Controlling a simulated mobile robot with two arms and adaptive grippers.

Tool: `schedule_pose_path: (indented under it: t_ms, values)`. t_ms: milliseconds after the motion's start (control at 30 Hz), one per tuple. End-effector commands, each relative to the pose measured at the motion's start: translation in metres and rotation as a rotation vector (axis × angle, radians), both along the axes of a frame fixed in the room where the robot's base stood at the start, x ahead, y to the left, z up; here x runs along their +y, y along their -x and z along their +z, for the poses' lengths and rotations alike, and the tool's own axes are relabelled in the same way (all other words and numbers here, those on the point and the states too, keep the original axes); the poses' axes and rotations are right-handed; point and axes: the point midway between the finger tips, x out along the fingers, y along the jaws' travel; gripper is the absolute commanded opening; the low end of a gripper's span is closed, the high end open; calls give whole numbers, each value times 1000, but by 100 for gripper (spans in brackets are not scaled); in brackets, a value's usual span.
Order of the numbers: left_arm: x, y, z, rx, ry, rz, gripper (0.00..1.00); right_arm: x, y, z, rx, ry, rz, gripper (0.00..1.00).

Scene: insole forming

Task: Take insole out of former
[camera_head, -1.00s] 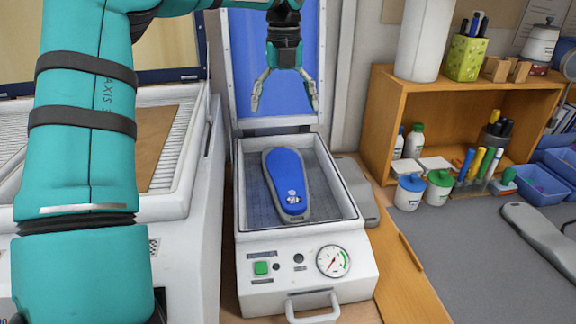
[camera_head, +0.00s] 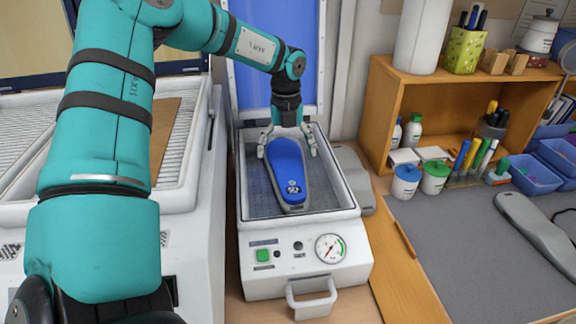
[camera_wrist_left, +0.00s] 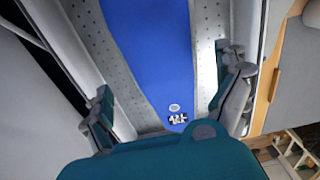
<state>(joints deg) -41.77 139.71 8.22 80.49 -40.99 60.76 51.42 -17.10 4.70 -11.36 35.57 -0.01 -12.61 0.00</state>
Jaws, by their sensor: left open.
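The blue insole (camera_head: 284,170) lies on a grey form inside the open former (camera_head: 305,262), a white box with a green button, a gauge and a front handle. My left gripper (camera_head: 288,152) is open over the far end of the insole, with one finger on each side of it. In the left wrist view the insole (camera_wrist_left: 152,55) runs between the two spread fingers, with a small label at its end. I cannot tell whether the fingers touch it. My right gripper is not in view.
The raised blue-lined lid (camera_head: 262,60) stands behind the former. A white machine (camera_head: 195,250) is close on the left. A wooden shelf (camera_head: 378,115) with bottles and pens is on the right. A grey form (camera_head: 540,232) lies on the grey mat (camera_head: 450,245).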

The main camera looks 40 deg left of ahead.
Motion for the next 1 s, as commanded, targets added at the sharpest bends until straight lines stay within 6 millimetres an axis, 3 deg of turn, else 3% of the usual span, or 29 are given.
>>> schedule_pose_path:
  t_ms: [33, 200, 467, 833, 1000]
  values:
    - [-2, 1, -5, 6, 1, -2, 100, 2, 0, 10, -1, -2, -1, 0]
    - [-2, 0, -26, 1, 0, 1, 100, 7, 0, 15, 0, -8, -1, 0]
    - [-2, 0, -31, -1, -1, 0, 100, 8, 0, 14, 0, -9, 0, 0]
    - [-2, 0, -31, 0, -1, 0, 55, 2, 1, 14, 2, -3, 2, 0]
    - [-2, 0, -31, 2, -1, 0, 55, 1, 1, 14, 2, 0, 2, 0]
